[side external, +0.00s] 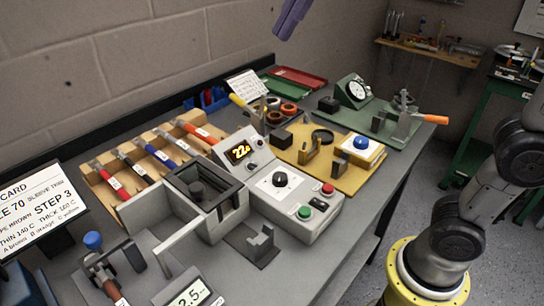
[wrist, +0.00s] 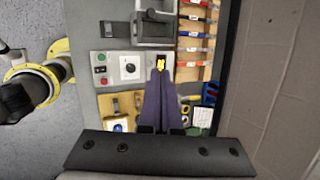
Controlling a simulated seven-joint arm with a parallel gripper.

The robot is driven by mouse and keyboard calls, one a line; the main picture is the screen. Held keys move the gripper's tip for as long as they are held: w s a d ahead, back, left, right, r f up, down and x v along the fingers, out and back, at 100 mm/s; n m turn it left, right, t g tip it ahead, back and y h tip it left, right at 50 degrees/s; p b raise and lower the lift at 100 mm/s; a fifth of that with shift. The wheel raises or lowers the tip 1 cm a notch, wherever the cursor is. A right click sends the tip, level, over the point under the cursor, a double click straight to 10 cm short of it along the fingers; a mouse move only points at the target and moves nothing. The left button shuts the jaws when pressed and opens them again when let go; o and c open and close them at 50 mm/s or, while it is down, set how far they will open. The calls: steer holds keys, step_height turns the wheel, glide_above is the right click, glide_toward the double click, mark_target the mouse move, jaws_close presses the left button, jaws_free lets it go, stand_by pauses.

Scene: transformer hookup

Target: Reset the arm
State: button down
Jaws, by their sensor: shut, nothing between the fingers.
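My gripper (side external: 284,32) shows at the top edge of the side external view as a purple tip, high above the back of the bench and apart from everything. In the wrist view my gripper (wrist: 159,72) points down with its two purple fingers together and nothing between them. The fingers cover part of the grey control box (wrist: 128,68) below. My wrist and most of the upper arm are out of the side external frame.
The grey bench (side external: 345,225) holds the control box (side external: 300,215), a dark-rimmed box (side external: 205,195), a wooden rack (side external: 140,160) of coloured tools, a yellow board (side external: 345,180) and a green fixture (side external: 380,120). A step card (side external: 38,215) stands front left. The air around my gripper is clear.

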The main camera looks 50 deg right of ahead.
steer(key=s+d+f+n+h, duration=0.1)
steer(key=s+d+f+n, duration=0.2)
steer(key=s+f+n, duration=0.2)
steer(key=s+d+f+n, duration=0.3)
steer(key=s+f+n, duration=0.2)
steer(key=f, duration=0.5)
steer(key=s+d+f+n+t+h, duration=0.1)
steer(key=s+d+f+n, duration=0.3)
steer(key=f+n, duration=0.4)
steer(key=shift+s+h, duration=0.3)
steer(key=shift+s, duration=0.1)
steer(key=shift+f, duration=0.1)
